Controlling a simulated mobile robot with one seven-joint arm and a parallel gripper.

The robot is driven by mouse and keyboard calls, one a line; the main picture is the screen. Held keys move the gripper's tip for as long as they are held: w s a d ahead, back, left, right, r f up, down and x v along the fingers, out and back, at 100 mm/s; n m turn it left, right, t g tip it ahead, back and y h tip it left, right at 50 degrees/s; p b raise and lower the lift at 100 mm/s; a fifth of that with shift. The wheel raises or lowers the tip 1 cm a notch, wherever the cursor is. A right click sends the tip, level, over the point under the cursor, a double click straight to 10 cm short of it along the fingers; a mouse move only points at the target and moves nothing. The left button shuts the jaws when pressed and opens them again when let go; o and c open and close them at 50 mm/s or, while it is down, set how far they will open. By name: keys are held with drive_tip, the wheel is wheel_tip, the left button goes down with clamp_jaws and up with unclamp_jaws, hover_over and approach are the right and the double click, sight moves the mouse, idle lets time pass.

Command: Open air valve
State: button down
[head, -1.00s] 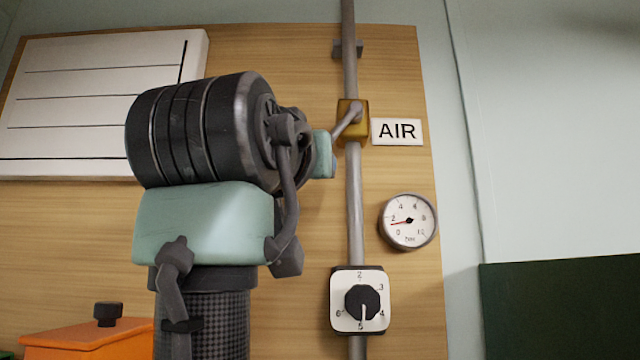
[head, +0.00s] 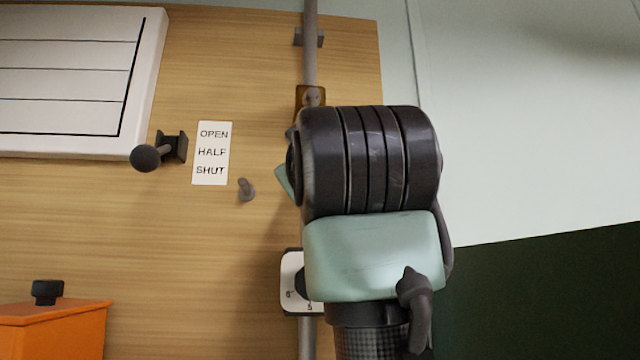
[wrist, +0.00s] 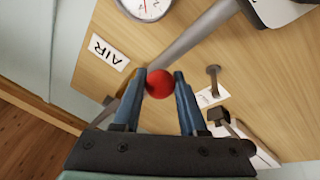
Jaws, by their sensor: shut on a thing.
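The brass valve body (head: 300,92) sits on the grey vertical pipe (head: 310,55) in the head view, mostly hidden behind my arm. A red ball knob (wrist: 159,85) shows in the wrist view between the fingers of my gripper (wrist: 163,80), which is shut on it. The lever behind the knob is mostly hidden. The AIR sign (wrist: 106,52) shows in the wrist view, left of the fingers. In the head view my wrist covers the sign and gauge, and the fingers are hidden.
A white selector dial (head: 291,272) is partly covered below my wrist. Left of the pipe are a grey peg (head: 246,190), an OPEN/HALF/SHUT label (head: 212,152) and a black knob (head: 145,158). An orange box (head: 55,325) is lower left. The gauge (wrist: 145,5) edges into the wrist view.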

drive_tip(key=shift+s+d+r, duration=0.1)
drive_tip(key=shift+d+r, duration=0.05)
drive_tip(key=shift+r, duration=0.15)
drive_tip(key=c, duration=0.8)
unclamp_jaws()
drive_tip(key=o, duration=0.3)
drive_tip(key=shift+w+f, duration=0.2)
drive_tip(key=shift+w, duration=0.1)
drive_tip(key=shift+o, duration=0.2)
drive_tip(key=shift+s, duration=0.15)
drive_tip(key=shift+s+f+b, duration=0.2)
drive_tip(key=shift+s+b, duration=0.1)
drive_tip(key=b+v, duration=0.6)
drive_tip(key=v, duration=0.6)
drive_tip(key=shift+d, duration=0.1)
